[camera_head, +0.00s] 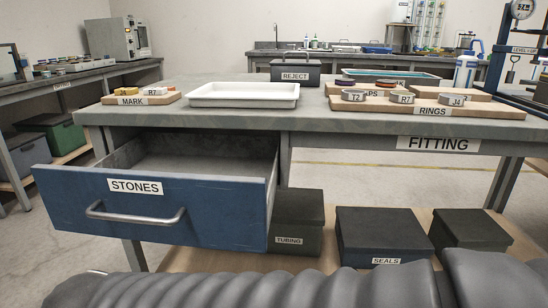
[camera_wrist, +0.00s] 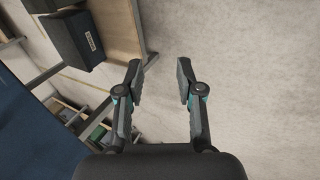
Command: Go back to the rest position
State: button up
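My gripper (camera_wrist: 158,80) shows in the wrist view with its two fingers spread apart and nothing between them. Behind the fingers is bare pale floor. The head view does not show the gripper; a dark ribbed part of my own arm fills its bottom edge. A blue drawer (camera_head: 150,205) labelled STONES is pulled out from the FITTING bench (camera_head: 400,122). The visible part of its inside looks empty. In the wrist view a blue surface (camera_wrist: 30,135) lies at the left, apart from the fingers.
A white tray (camera_head: 243,103), a MARK board (camera_head: 141,101) and a RINGS board (camera_head: 432,112) with rings are on the bench. A REJECT box (camera_head: 295,78) stands behind. TUBING (camera_head: 290,240) and SEALS (camera_head: 385,256) boxes sit on the lower shelf. Floor right of the bench is open.

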jog(key=w+d+r+m+p, duration=0.1)
jog(key=d+r+m+p, duration=0.2)
jog(key=d+m, duration=0.5)
jog(key=w+d+r+m+p, duration=0.2)
jog(key=d+m, duration=0.6)
jog(key=d, duration=1.5)
jog(key=shift+w+r+p, duration=0.15)
jog(key=shift+r+p, duration=0.65)
jog(key=shift+p, duration=0.05)
